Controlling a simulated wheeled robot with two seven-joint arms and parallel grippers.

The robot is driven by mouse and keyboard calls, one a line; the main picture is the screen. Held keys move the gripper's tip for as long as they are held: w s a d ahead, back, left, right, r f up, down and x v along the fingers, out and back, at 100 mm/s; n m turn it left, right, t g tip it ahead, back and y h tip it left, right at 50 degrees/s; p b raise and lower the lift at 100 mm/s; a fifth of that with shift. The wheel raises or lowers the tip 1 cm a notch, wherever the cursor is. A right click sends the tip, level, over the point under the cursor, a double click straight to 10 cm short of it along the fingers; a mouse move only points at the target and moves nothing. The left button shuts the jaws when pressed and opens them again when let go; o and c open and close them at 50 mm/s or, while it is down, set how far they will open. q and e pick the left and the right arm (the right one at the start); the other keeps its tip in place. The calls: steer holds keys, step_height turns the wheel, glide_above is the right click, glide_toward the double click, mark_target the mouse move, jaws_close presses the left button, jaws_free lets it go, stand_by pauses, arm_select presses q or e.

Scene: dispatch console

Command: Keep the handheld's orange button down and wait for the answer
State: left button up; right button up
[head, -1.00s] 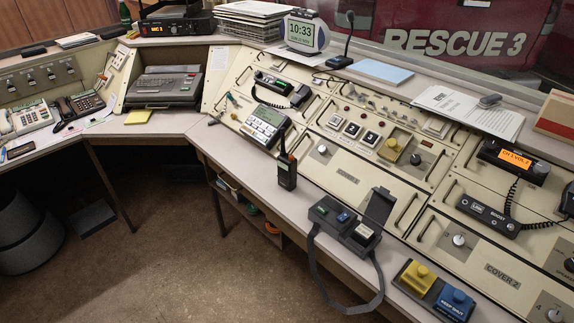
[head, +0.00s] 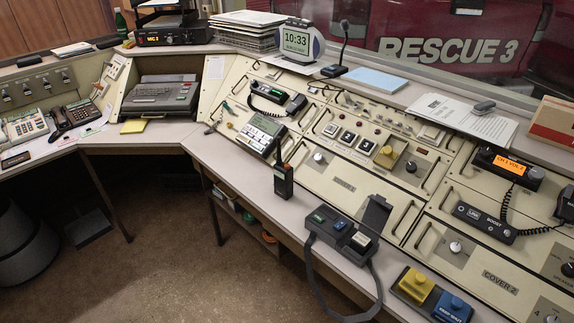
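The handheld (head: 283,180) is a dark radio with a short black antenna. It stands upright on the grey desk ledge in the middle of the head view, just in front of the sloped console. Nothing is touching the handheld. Neither of my grippers shows in the view.
A dark box with an open lid and a strap (head: 342,231) sits right of the handheld. Yellow (head: 415,284) and blue (head: 453,306) button blocks stand at the front right.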

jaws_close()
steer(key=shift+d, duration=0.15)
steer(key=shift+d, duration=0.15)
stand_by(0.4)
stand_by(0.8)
